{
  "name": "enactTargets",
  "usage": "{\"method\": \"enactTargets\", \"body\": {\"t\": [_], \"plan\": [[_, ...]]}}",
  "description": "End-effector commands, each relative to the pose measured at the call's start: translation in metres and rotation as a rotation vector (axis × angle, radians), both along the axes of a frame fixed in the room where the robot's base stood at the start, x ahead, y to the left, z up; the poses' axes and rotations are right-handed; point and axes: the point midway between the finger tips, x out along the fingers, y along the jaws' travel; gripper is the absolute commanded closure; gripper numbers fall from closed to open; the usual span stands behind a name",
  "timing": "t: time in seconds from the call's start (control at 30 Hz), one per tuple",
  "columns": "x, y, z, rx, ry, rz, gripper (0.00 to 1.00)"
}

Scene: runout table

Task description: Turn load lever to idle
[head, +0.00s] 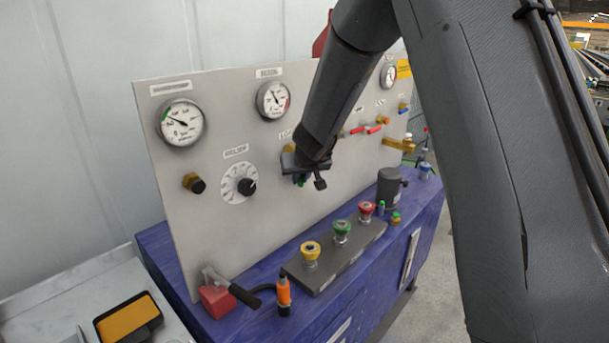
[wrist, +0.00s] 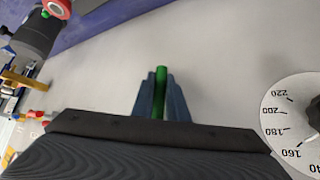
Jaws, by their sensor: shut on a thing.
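The load lever has a green handle; in the wrist view the green handle (wrist: 160,78) stands between the two blue-grey fingers of my gripper (wrist: 161,98), its end level with or just past their tips. A brass-coloured part (head: 290,147) shows just above my gripper. The lever's pivot and any position marks are hidden by my gripper and arm.
The panel (head: 220,100) carries gauges, a round dial (head: 239,184) left of my gripper, and red-handled valves (head: 366,130) to the right.

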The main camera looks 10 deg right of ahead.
Motion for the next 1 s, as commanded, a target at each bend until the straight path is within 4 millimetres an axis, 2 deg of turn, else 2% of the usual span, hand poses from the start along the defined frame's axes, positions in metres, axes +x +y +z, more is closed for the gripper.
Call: {"method": "enactTargets", "body": {"t": [0.37,0.4,0.5,0.83,1.0], "plan": [[-0.0024,0.0053,-0.0011,0.004,0.003,0.003,1.0],[-0.0024,0.0057,-0.0011,0.005,0.004,0.003,0.85],[-0.0025,0.0069,-0.0011,0.004,0.004,0.005,0.69],[-0.0031,0.0085,0.0004,0.004,0.003,0.009,0.69],[-0.0089,0.0089,0.0087,0.005,0.001,0.01,0.69]]}}
